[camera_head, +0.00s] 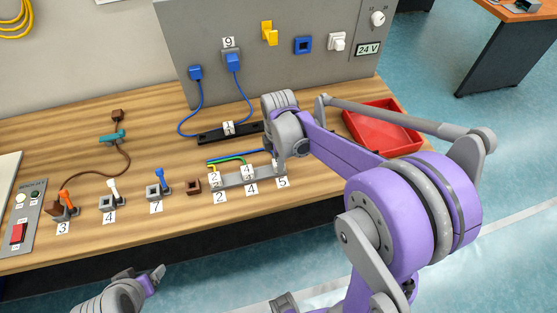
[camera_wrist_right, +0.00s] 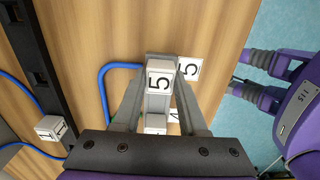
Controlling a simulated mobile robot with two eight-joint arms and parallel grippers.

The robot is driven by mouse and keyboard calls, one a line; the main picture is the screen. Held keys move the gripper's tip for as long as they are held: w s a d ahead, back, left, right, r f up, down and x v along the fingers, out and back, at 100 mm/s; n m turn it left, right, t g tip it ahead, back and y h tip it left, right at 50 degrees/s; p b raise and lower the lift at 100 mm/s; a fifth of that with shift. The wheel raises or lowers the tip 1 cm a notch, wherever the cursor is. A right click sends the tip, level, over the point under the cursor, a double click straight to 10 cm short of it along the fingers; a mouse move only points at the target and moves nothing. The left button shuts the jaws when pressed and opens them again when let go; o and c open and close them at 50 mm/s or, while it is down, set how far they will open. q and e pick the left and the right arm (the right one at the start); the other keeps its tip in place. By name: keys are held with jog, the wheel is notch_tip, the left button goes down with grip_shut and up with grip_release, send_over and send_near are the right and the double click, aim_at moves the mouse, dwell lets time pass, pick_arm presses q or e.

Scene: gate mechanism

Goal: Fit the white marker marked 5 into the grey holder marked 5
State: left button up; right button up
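The white marker marked 5 (camera_wrist_right: 159,80) sits between the fingers of my right gripper (camera_wrist_right: 160,72), which look closed on its sides. A blue cable (camera_wrist_right: 104,82) runs towards it. The grey holder row (camera_head: 233,180) lies on the bench, and the card marked 5 (camera_head: 282,182) lies at its right end. In the head view my right gripper (camera_head: 279,160) is over that end and hides the marker. The marker is right at the holder marked 5; I cannot tell how deep it sits. My left gripper (camera_head: 155,276) is in front of the bench, away from the holder; its opening is unclear.
A black strip with marker 1 (camera_head: 228,128) lies behind. A red tray (camera_head: 384,128) is to the right. Small switches on blocks (camera_head: 155,190) stand to the left.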

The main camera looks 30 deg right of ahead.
jog(key=o, duration=0.6)
jog(key=shift+f, duration=0.1)
notch_tip(320, 180, up, 11)
jog(key=shift+f+p, duration=0.1)
jog(key=shift+p, duration=0.25)
